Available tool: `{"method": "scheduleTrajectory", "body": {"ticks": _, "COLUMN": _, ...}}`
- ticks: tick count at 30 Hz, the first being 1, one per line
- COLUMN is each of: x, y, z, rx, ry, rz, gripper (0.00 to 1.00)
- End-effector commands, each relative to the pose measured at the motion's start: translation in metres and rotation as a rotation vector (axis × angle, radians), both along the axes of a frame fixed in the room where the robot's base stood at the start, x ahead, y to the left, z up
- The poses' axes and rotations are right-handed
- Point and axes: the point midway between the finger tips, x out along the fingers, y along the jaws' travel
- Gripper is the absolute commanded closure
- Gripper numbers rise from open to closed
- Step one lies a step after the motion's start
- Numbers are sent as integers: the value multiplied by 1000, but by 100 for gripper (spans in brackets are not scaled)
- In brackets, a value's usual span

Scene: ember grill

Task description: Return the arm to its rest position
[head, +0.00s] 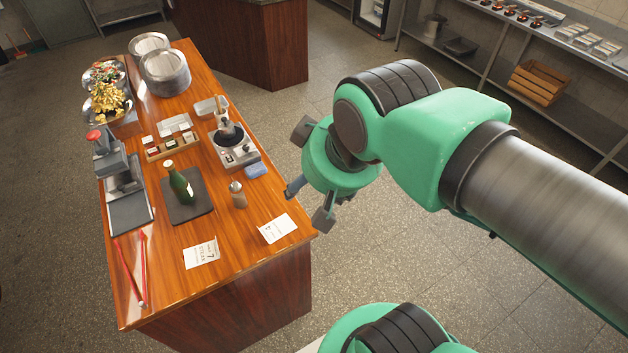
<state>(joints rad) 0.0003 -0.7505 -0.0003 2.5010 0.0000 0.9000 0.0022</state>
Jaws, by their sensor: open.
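My arm reaches in from the right of the head view, with green and dark grey links. My gripper (312,212) hangs at its end, just off the right edge of the wooden counter (215,265), above the floor. Its fingers are spread apart and nothing shows between them. The wrist hides part of the gripper.
Open floor (420,270) lies right of the counter.

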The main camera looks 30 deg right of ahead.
Motion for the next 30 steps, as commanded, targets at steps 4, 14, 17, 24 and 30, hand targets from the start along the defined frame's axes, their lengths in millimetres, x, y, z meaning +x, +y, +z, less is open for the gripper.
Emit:
{"method": "scheduleTrajectory", "body": {"ticks": 4, "x": 0, "y": 0, "z": -3, "rx": 0, "ry": 0, "rz": 1, "gripper": 40}}
{"method": "scheduleTrajectory", "body": {"ticks": 14, "x": 0, "y": 0, "z": -36, "rx": -1, "ry": 0, "rz": 2, "gripper": 40}}
{"method": "scheduleTrajectory", "body": {"ticks": 17, "x": 0, "y": 0, "z": -43, "rx": -1, "ry": 0, "rz": 2, "gripper": 40}}
{"method": "scheduleTrajectory", "body": {"ticks": 24, "x": 0, "y": 0, "z": -43, "rx": -1, "ry": 0, "rz": 2, "gripper": 40}}
{"method": "scheduleTrajectory", "body": {"ticks": 30, "x": 0, "y": 0, "z": -42, "rx": -1, "ry": 0, "rz": 2, "gripper": 40}}
